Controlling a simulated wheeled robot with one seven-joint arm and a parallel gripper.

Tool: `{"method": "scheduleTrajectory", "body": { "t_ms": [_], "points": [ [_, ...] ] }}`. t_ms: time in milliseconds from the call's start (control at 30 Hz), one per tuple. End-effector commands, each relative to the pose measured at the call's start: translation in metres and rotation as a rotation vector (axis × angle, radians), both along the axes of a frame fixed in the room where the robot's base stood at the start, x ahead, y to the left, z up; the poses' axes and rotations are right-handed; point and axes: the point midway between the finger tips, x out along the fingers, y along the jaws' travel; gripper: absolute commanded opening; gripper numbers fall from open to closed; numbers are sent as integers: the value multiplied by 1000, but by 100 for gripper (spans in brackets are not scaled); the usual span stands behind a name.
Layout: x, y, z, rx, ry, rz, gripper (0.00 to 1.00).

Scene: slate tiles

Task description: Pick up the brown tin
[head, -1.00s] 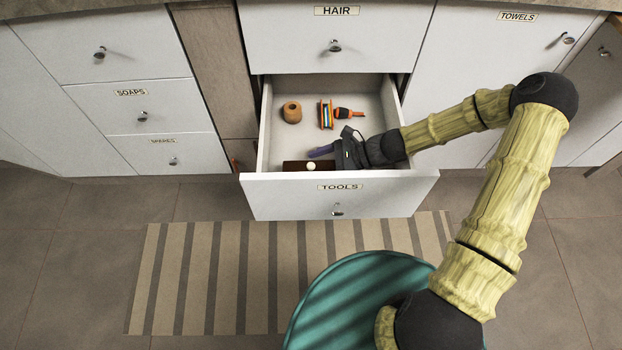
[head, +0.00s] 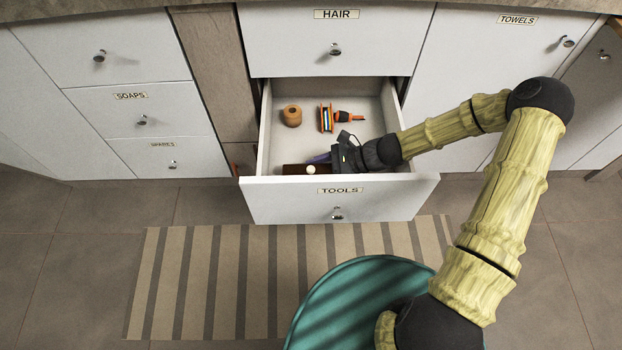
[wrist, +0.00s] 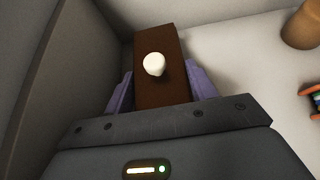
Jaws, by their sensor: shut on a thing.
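The brown tin (head: 293,169) is a dark brown box with a white knob on top. It is in the front of the open TOOLS drawer (head: 262,199), close behind the front panel. In the wrist view the tin (wrist: 162,88) lies between the two purple fingers of my gripper (wrist: 160,90), one at each long side. My gripper in the head view (head: 318,159) reaches in from the right and is shut on the tin. The tin's underside is hidden, so I cannot tell whether it touches the drawer floor.
Behind the tin in the drawer are an orange-brown round roll (head: 292,115), an orange-framed item with coloured strips (head: 326,118) and an orange-and-black tool (head: 349,115). The drawer walls stand close around. A striped rug (head: 230,280) lies on the floor below.

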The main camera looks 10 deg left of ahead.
Motion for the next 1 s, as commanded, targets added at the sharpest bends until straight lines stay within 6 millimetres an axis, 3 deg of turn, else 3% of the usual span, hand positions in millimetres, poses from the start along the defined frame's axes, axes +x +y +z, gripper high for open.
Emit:
{"method": "scheduleTrajectory", "body": {
  "t_ms": [267, 467, 667, 1000],
  "points": [
    [0, 0, 4, 1, -1, 0, 20],
    [0, 0, 28, 1, -1, 1, 20],
    [1, 0, 75, 0, -4, 1, 20],
    [0, 0, 169, -1, -4, 1, 20]
  ]
}}
